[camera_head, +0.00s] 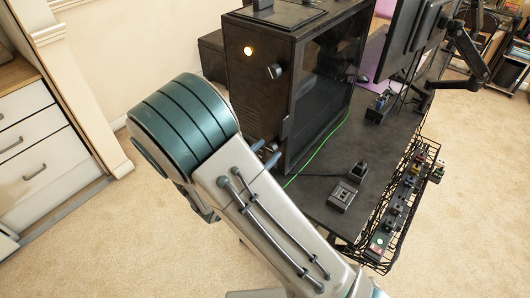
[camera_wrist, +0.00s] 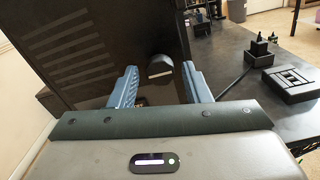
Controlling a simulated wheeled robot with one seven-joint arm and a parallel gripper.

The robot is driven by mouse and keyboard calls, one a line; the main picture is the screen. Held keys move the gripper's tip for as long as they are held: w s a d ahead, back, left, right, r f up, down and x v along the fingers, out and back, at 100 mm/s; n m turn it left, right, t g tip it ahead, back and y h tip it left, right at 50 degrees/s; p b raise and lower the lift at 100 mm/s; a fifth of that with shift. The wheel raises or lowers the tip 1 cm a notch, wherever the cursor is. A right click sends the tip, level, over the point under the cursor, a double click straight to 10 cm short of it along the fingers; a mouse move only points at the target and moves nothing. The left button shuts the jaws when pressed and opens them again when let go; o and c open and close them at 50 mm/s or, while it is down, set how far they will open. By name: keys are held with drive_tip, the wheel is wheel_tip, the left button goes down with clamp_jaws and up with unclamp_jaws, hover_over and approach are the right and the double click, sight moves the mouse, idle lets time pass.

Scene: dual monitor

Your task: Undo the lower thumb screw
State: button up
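A dark computer case (camera_head: 262,100) stands on the black desk. One thumb screw (camera_head: 274,71) sticks out near the top of its facing side. My gripper (camera_head: 266,150) is lower down at the same side, partly hidden behind my arm. In the wrist view my gripper (camera_wrist: 160,72) is open, with its two blue fingers apart on either side of a dark round thumb screw (camera_wrist: 160,66). This looks like the lower screw, as the upper one is well above my gripper. The fingers do not appear to touch it. The lower screw cannot be made out in the head view.
A green cable (camera_head: 318,151) runs along the case's base. A small grey box (camera_head: 342,196) and a black block (camera_head: 359,170) lie on the desk (camera_head: 318,200). A wire basket (camera_head: 408,190) hangs at the desk's right edge. Monitors (camera_head: 408,38) stand behind.

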drive_tip(key=c, duration=0.7)
drive_tip(key=shift+o, duration=0.2)
drive_tip(key=shift+r+n+p, duration=0.1)
drive_tip(key=shift+n+p, duration=0.2)
drive_tip(key=shift+p, duration=0.15)
drive_tip(key=n+p, duration=0.3)
drive_tip(key=p, duration=0.1)
drive_tip(key=shift+r, duration=0.15)
drive_tip(key=n+p, duration=0.3)
drive_tip(key=n, duration=0.1)
drive_tip(key=n+p, duration=0.3)
drive_tip(key=shift+n, duration=0.3)
drive_tip(key=n+p, duration=0.4)
drive_tip(key=n, duration=0.2)
drive_tip(key=shift+f, duration=0.2)
drive_tip(key=n+p, duration=0.3)
drive_tip(key=n, duration=0.3)
drive_tip(key=shift+f+n, duration=0.15)
drive_tip(key=shift+n, duration=0.15)
